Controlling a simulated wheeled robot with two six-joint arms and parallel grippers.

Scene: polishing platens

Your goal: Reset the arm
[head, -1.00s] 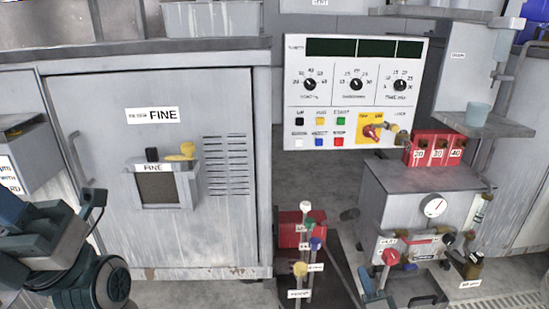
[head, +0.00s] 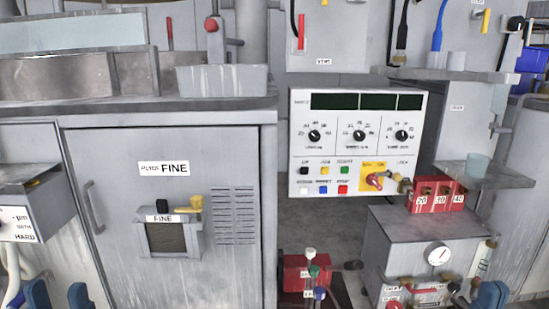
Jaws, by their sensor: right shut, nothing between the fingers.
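My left gripper (head: 58,296) shows at the bottom left edge as two blue fingers standing apart, with nothing seen between them. It is in front of the lower part of the grey cabinet marked FINE (head: 100,255). My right gripper (head: 490,295) shows at the bottom right as a blue tip, shut and empty, in front of the grey box with a round gauge (head: 438,254). The rest of both arms is below the picture.
A control panel (head: 357,145) with knobs and coloured buttons stands in the middle. Red blocks marked with numbers (head: 437,194) sit on the grey box. A translucent cup (head: 477,163) is on a side shelf.

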